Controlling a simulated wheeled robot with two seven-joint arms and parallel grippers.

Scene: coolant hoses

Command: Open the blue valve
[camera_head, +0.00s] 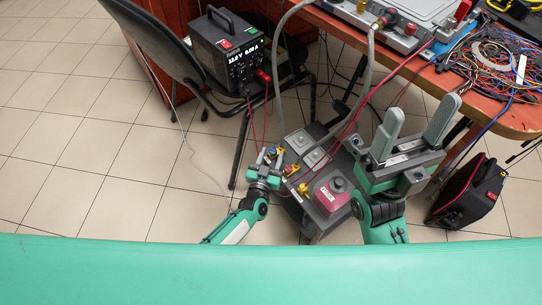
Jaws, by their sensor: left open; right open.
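A low grey unit (316,158) stands on the floor in the middle, with small yellow-and-red fittings (291,170) along its left side. I cannot make out a blue valve with certainty; the fittings are small and partly hidden by my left gripper. My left gripper (272,155) is open at the left edge of the unit, close to these fittings; whether it touches one I cannot tell. My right gripper (414,126) is open and empty, raised nearer the camera to the right of the unit, its two grey fingers wide apart.
A red box (331,192) with a dark knob sits on the unit's front. Grey hoses (371,66) and red cables run up to a device on the table (515,116). A chair (170,46) holds a black power supply (235,50). A black bag (470,192) stands right.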

